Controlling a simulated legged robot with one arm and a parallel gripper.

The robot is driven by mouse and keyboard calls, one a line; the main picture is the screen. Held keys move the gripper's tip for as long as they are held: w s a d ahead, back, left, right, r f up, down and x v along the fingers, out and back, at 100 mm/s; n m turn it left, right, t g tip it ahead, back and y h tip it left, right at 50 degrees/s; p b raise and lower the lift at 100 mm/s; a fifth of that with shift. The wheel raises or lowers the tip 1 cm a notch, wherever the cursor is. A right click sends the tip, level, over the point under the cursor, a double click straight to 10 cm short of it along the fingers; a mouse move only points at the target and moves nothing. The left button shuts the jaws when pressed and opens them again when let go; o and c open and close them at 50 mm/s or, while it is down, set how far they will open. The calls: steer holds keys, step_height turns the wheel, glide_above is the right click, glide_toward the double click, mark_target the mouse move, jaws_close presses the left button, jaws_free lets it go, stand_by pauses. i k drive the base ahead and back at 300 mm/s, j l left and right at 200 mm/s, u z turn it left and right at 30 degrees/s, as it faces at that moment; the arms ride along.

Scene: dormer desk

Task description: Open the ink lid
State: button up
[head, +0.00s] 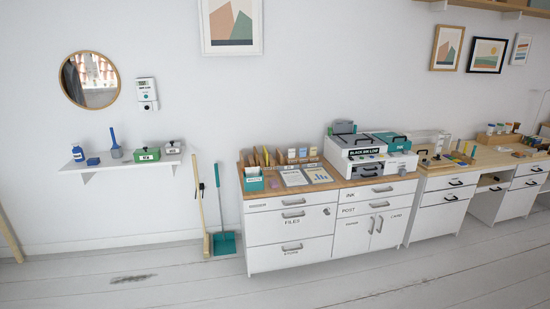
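A white and grey printer (365,150) stands on the wooden top of a white cabinet, right of centre in the head view. A label on its front reads "BLACK INK LOW" (364,152). A dark panel (355,140) lies on its top left part, and a teal-edged part (392,141) sits on the right. I cannot tell which of these is the ink lid, or whether it is shut. A drawer marked "INK" (364,195) is below the printer and looks shut. My gripper is not in view.
The white cabinet (290,222) has several shut drawers and doors. Card files (285,157) and papers (305,177) lie left of the printer. A broom (201,210) and teal dustpan (224,242) lean against the wall. A wall shelf (125,164) is at left. The floor in front is clear.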

mark_target(396, 143)
steer(key=i+z, duration=0.2)
steer(key=i, duration=0.25)
steer(key=i+j+z, duration=0.2)
steer(key=i, duration=0.2)
steer(key=i+z, duration=0.2)
steer(key=i, duration=0.2)
steer(key=i+j+z, duration=0.15)
steer(key=i, duration=0.25)
steer(key=i+j, duration=0.05)
steer(key=j, duration=0.05)
